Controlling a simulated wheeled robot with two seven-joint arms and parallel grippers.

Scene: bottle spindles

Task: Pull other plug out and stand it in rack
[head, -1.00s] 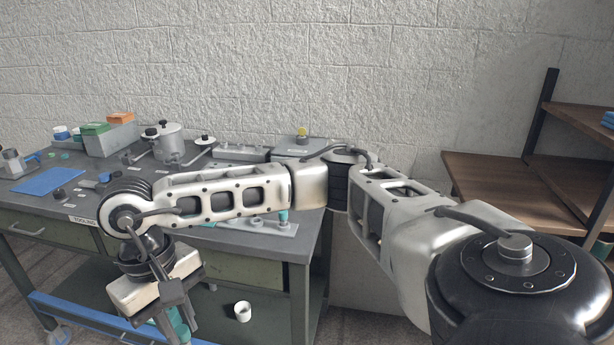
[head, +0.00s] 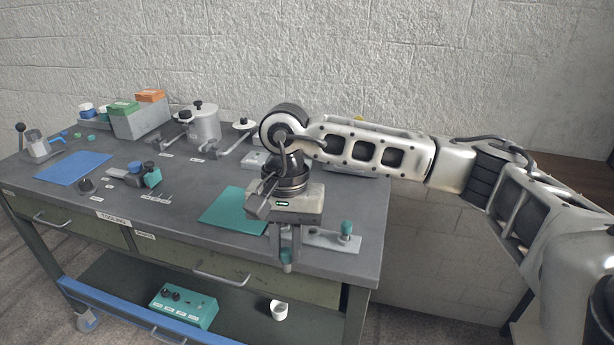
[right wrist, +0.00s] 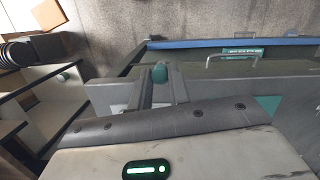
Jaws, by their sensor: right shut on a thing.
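My right gripper (head: 285,250) points down near the front edge of the table, at the right. It is shut on a teal plug (head: 286,266), whose lower end shows below the fingers. In the right wrist view the plug's round teal end (right wrist: 159,74) shows between the two fingers. A flat grey rack plate (head: 326,241) lies on the table just right of and partly behind the fingers. The rack's left part is hidden by my gripper. My left gripper is not in view.
A teal mat (head: 232,212) lies left of my gripper and a blue mat (head: 75,168) at far left. A grey fixture with a teal part (head: 152,178) stands between them. Pots (head: 203,125) and boxes stand at the back. A white cup (head: 279,309) is on the lower shelf.

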